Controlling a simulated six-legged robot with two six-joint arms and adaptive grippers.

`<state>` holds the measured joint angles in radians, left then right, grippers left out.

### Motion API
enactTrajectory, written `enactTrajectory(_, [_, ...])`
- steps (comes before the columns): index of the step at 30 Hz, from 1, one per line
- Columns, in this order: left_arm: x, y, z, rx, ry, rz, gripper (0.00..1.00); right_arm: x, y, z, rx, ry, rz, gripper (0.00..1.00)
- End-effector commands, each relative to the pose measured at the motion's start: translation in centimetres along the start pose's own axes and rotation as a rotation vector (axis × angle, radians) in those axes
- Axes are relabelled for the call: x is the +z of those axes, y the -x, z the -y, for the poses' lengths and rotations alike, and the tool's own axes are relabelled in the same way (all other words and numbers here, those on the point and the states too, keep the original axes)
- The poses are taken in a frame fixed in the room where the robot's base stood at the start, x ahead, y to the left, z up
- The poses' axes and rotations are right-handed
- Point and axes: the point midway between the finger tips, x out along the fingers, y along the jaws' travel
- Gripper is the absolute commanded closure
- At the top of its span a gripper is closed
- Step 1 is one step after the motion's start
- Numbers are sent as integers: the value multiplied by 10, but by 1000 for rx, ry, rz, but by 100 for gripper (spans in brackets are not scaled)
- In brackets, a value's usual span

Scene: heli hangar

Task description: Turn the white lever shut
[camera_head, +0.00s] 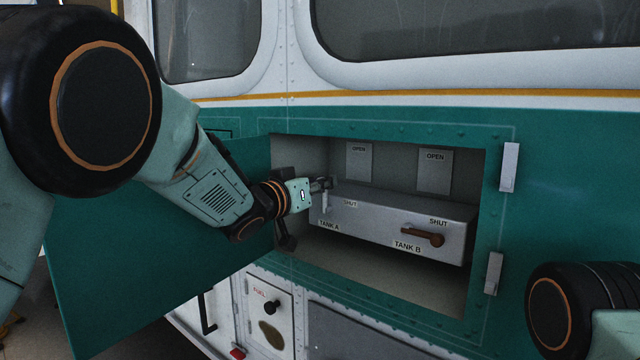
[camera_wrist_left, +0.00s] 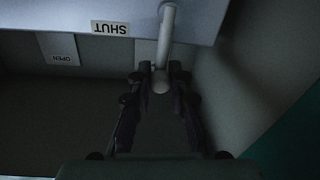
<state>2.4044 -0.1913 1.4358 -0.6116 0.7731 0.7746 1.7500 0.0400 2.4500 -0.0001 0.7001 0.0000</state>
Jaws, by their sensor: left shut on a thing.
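The white lever (camera_head: 325,202) is on the Tank A side of a grey box in an open bay, largely hidden by my gripper in the head view. In the left wrist view the white lever (camera_wrist_left: 167,38) runs past the box edge, its rounded end between my fingers. My left gripper (camera_head: 325,184) is shut on that end; it also shows in the left wrist view (camera_wrist_left: 160,74). The lever stands beside the SHUT label (camera_wrist_left: 110,28), not over it. My right gripper is out of view; only part of my right arm shows at lower right.
A brown Tank B lever (camera_head: 423,236) lies nearly level on the same grey box (camera_head: 375,222). Two OPEN plates (camera_head: 434,171) are on the bay's back wall. A green door (camera_head: 150,260) hangs open at left. Latches (camera_head: 509,167) line the right edge.

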Motion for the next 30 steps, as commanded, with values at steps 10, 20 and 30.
enactTrajectory(10, [2,0,-3,0,-60,-6,100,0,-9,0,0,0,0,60])
enactTrajectory(20, [11,2,-20,4,-365,-33,100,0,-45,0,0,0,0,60])
enactTrajectory(30, [13,2,-27,5,-495,-41,100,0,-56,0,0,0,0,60])
